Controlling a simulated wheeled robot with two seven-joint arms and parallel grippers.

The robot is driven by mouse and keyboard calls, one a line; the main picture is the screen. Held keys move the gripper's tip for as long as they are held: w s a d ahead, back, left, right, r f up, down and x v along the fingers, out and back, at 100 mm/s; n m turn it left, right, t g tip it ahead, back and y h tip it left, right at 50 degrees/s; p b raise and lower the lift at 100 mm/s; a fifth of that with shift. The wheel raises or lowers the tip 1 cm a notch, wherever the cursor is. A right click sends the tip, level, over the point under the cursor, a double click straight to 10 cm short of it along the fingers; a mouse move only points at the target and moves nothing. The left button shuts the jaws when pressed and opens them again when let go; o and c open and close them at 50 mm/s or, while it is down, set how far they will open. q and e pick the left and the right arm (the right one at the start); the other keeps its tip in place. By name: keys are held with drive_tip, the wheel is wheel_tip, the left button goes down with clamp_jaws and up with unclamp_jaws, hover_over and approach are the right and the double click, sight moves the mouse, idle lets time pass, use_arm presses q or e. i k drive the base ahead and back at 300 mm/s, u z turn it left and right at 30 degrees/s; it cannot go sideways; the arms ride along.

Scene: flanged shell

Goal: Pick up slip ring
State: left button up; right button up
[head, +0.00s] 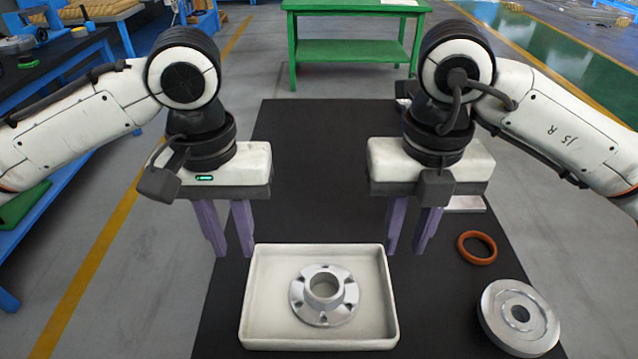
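An orange-brown ring (477,248), the likely slip ring, lies flat on the black table to the right of the white tray. A silver flanged part (325,295) with a raised hollow hub sits in the tray. A silver disc with a central hole (518,317) lies at the front right. My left gripper (233,250) points down near the tray's back left corner, its purple fingers apart and nothing between them. My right gripper (406,250) points down near the tray's back right corner, left of the ring, its fingers apart and empty.
The white tray (248,310) has low walls and stands at the front middle of the black table (310,150). A flat pale item (466,203) lies partly hidden behind my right gripper. The table between the arms is clear. A green bench (352,47) stands behind.

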sight(313, 308)
drive_tip(key=k, duration=1)
